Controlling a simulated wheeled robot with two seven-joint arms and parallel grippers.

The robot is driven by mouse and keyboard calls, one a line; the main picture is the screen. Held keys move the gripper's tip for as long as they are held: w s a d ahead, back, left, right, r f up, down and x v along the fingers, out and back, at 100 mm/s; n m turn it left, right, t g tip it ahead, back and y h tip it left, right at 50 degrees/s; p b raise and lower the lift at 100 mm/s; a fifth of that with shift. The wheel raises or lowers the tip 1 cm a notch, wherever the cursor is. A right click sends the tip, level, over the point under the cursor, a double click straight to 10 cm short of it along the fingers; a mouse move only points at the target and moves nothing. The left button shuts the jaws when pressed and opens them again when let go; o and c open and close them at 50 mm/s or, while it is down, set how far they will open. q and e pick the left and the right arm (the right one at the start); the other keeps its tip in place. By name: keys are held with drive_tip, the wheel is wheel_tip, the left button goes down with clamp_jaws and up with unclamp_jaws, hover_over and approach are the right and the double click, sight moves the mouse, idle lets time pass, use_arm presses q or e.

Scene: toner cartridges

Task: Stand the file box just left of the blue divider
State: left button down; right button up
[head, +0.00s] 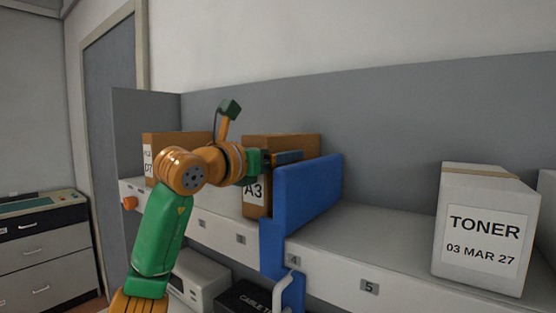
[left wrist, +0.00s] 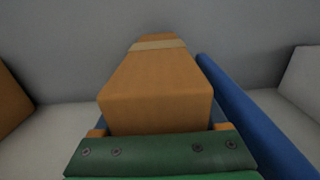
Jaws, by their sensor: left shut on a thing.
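A brown box labelled A3 (head: 255,192) stands upright at the shelf, just left of the blue divider (head: 308,192). My left gripper (head: 283,157) is shut on this box, with its fingers at the box's sides. In the left wrist view the brown box (left wrist: 155,85) runs away from the gripper (left wrist: 160,131), and the blue divider (left wrist: 245,120) lies close along its right side with a narrow gap. Whether the box's base rests fully on the shelf is hard to tell. My right gripper is not in view.
Another brown box (head: 150,160) stands further left on the shelf (head: 350,240). A white TONER box (head: 485,225) stands right of the divider, with bare shelf between. A grey back panel (head: 400,125) runs behind. Drawers (head: 40,245) stand at the far left.

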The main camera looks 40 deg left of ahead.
use_arm(q)
drive_tip(key=shift+w, duration=0.15)
unclamp_jaws()
drive_tip(key=shift+w, duration=0.1)
drive_tip(key=s+d+b, duration=0.1)
drive_tip(key=s+b, duration=0.1)
drive_tip(key=s, duration=1)
drive_tip(key=shift+d+b, duration=0.25)
drive_tip(key=shift+b, duration=0.1)
drive_tip(key=shift+s, duration=0.1)
